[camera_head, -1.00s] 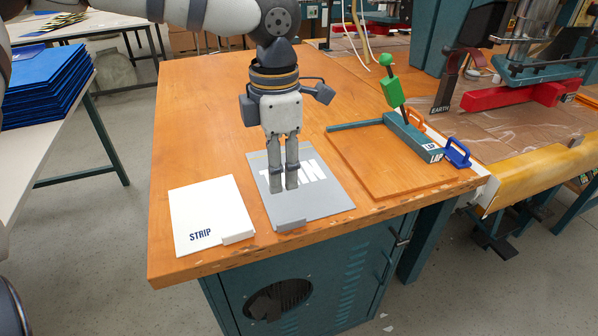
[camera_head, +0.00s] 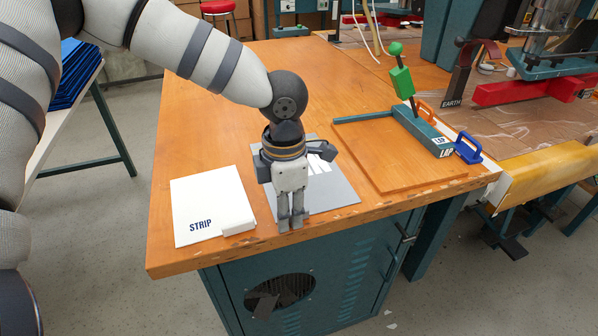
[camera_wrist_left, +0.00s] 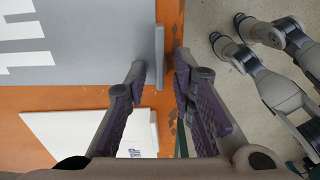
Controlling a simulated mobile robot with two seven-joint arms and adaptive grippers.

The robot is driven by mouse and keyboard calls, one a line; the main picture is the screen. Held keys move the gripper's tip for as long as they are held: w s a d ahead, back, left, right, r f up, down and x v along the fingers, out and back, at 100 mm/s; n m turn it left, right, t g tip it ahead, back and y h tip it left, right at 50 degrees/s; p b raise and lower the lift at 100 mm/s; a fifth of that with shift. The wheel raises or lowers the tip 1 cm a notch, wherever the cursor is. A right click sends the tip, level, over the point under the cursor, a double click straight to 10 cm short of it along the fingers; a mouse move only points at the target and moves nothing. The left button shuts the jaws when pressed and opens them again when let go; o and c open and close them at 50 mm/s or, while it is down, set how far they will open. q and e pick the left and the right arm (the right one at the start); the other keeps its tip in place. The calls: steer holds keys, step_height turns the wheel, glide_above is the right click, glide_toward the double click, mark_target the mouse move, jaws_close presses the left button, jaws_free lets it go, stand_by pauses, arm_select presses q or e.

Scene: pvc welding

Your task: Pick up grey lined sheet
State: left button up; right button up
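The grey sheet (camera_head: 335,188) with white markings lies on the wooden table near its front edge. My left gripper (camera_head: 290,226) points down over its near edge and hides part of it in the head view. In the left wrist view the grey sheet (camera_wrist_left: 85,68) fills the upper left. Its raised grey tab (camera_wrist_left: 159,55) shows between the two fingertips of my left gripper (camera_wrist_left: 160,68). The fingers are apart, with a gap to the tab on both sides. My right gripper is not in view.
A white sheet (camera_head: 212,200) marked STRIP lies just left of the grey sheet. A wooden board (camera_head: 385,168) with a teal bar and green-handled lever (camera_head: 402,82) is to the right. The table's front edge (camera_head: 255,244) is close to the gripper. Open table (camera_head: 205,125) lies behind.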

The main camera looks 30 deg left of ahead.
arm_select(q)
jaws_close()
